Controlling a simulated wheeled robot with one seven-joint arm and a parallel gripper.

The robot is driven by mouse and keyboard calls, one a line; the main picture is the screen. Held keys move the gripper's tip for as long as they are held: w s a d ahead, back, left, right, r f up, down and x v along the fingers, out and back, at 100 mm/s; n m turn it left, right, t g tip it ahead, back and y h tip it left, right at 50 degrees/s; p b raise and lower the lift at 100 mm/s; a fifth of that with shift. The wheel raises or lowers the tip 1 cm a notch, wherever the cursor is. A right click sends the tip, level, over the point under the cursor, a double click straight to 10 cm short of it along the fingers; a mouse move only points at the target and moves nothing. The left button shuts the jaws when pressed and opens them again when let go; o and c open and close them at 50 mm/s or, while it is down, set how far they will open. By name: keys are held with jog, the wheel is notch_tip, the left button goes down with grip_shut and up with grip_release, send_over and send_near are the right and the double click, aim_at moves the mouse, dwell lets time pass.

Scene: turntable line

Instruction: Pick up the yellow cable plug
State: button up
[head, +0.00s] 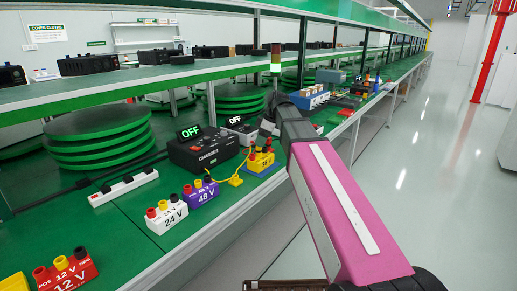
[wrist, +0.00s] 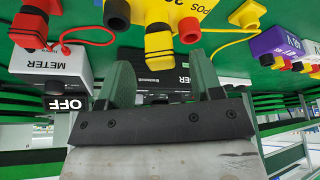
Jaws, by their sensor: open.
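In the head view the yellow block (head: 262,162) stands beside the charger, and my gripper's fingers cannot be made out behind my arm.
The black charger (head: 203,149) stands left of the yellow block. The purple 48 V block (head: 202,193) and white 24 V block (head: 167,216) are nearer. A white meter (wrist: 55,70) and red plug (wrist: 30,28) are close on the left. A shelf (head: 180,74) runs above the bench.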

jog(key=x, duration=0.3)
jog(key=shift+s+f, duration=0.1)
jog(key=shift+f, duration=0.15)
jog(key=c, duration=1)
jog(key=shift+o, duration=0.2)
jog(key=shift+r, duration=0.15)
jog(key=shift+r, duration=0.6)
jog(key=r, duration=0.2)
jog(key=a+r, duration=0.1)
jog(key=shift+s+a+r, duration=0.1)
jog(key=shift+s+r, duration=0.15)
jog(key=shift+s, duration=0.1)
jog(key=s+a+r, duration=0.4)
jog(key=a+r, duration=0.2)
jog(key=a, duration=0.3)
jog(key=shift+s, duration=0.2)
